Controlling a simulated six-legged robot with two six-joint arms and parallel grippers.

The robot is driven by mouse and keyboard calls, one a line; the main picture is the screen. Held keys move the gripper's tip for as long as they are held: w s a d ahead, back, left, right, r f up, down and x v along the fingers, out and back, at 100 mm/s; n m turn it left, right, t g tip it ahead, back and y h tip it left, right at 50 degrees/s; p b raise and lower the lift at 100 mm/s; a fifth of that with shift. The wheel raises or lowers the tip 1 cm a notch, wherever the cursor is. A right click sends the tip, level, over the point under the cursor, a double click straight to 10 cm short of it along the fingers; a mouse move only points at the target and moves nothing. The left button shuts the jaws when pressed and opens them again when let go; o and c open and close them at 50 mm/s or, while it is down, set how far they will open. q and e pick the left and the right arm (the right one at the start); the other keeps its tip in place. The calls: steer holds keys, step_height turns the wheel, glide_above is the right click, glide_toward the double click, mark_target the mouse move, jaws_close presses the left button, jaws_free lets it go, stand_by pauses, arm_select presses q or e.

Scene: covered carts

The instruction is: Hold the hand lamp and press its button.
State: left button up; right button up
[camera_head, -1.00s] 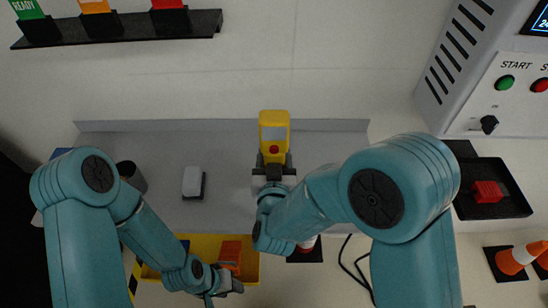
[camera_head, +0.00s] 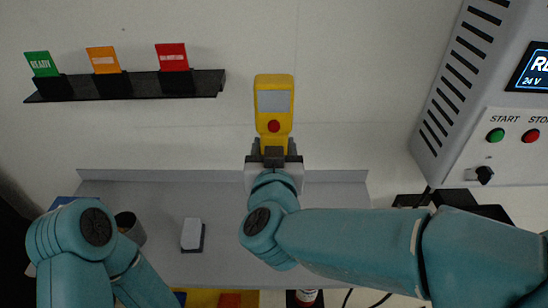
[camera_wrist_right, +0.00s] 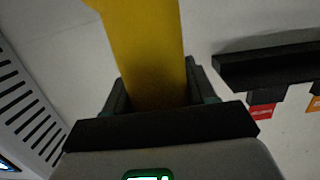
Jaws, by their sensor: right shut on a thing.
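The yellow hand lamp (camera_head: 273,100) has a grey panel and a round red button (camera_head: 274,126) facing the head camera. My right gripper (camera_head: 274,150) is shut on the lower end of the lamp and holds it upright, in front of the pale wall. In the right wrist view the yellow lamp body (camera_wrist_right: 145,50) stands between the two dark fingers. The button does not show there. Nothing touches the button.
A grey cart top (camera_head: 330,190) holds a white block (camera_head: 192,234) and a dark cup (camera_head: 130,228). A black shelf (camera_head: 130,86) with coloured cards is at the upper left. A grey control box (camera_head: 460,90) with START and STOP buttons is at the right. Wall space around the lamp is clear.

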steer(key=shift+f+b, duration=8)
steer(key=shift+f, duration=2)
arm_select(q)
step_height(320, 180, down, 16)
steer(key=shift+c, duration=0.3)
arm_select(e)
steer(key=shift+f, duration=0.1)
arm_select(q)
jaws_close()
